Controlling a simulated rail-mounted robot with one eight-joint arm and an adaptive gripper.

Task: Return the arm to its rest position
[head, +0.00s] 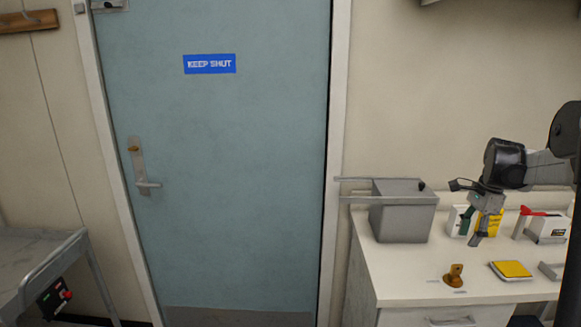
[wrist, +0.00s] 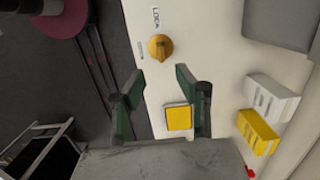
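My gripper (head: 472,231) hangs above the white bench top at the right of the head view, on my arm coming in from the right edge. In the wrist view my gripper (wrist: 158,82) has its two green-and-dark fingers spread apart, with nothing between them. Below it on the bench are a yellow-orange knob (wrist: 160,47) beside the word LOCK and a yellow square pad (wrist: 179,118). The knob (head: 454,275) and pad (head: 512,269) also show in the head view, apart from the fingers.
A grey box (head: 403,215) with rods stands left of my gripper. A white box (wrist: 272,97) and yellow box (wrist: 257,131) stand behind it. A red-handled white device (head: 546,228) is to the right. A blue door (head: 215,150) and a metal table (head: 35,245) are further left.

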